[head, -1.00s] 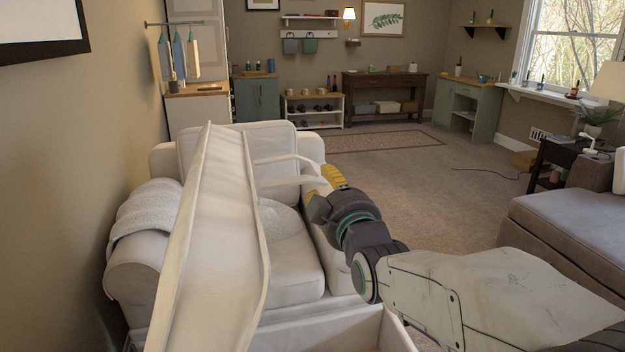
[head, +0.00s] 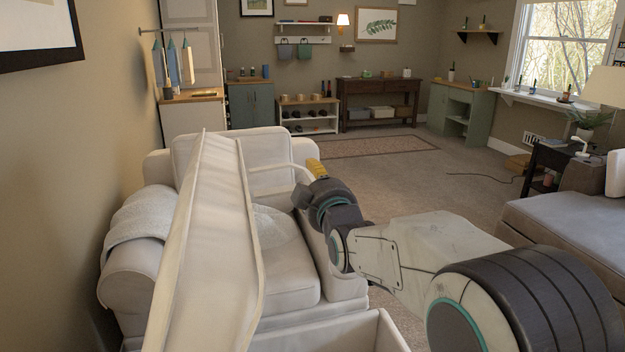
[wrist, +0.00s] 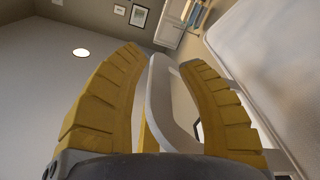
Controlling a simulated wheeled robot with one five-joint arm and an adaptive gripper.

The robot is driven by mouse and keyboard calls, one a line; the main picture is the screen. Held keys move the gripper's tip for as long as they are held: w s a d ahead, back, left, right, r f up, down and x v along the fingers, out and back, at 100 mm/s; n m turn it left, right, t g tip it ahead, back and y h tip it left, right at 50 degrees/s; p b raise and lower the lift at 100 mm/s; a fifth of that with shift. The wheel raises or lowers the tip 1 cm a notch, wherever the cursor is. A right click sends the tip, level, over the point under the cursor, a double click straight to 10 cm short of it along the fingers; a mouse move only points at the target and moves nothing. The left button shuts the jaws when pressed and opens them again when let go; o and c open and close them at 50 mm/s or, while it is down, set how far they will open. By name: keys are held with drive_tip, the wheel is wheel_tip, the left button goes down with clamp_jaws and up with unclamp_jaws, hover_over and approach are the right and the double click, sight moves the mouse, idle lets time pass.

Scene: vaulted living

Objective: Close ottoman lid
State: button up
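The ottoman lid (head: 208,245) is a long cream panel, raised steeply above the open ottoman box (head: 375,335) at the bottom of the head view. A pale curved handle-like bar (head: 278,168) reaches from the lid's right side toward my gripper (head: 317,168). In the wrist view, my gripper's yellow fingers (wrist: 165,60) are spread apart, with the pale bar (wrist: 160,95) between them. I see a gap on its right; contact on its left is unclear. The lid's pale surface (wrist: 265,55) fills the wrist view's upper right. The box's inside is mostly hidden.
A cream armchair (head: 285,255) with a light throw (head: 138,215) stands just behind the lid. A wall (head: 60,200) is close on the left. A grey couch (head: 570,210) is at the right. Carpet (head: 410,185) lies open between, with a rug (head: 375,147) farther back.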

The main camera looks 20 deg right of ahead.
clamp_jaws()
idle(0.3)
idle(0.3)
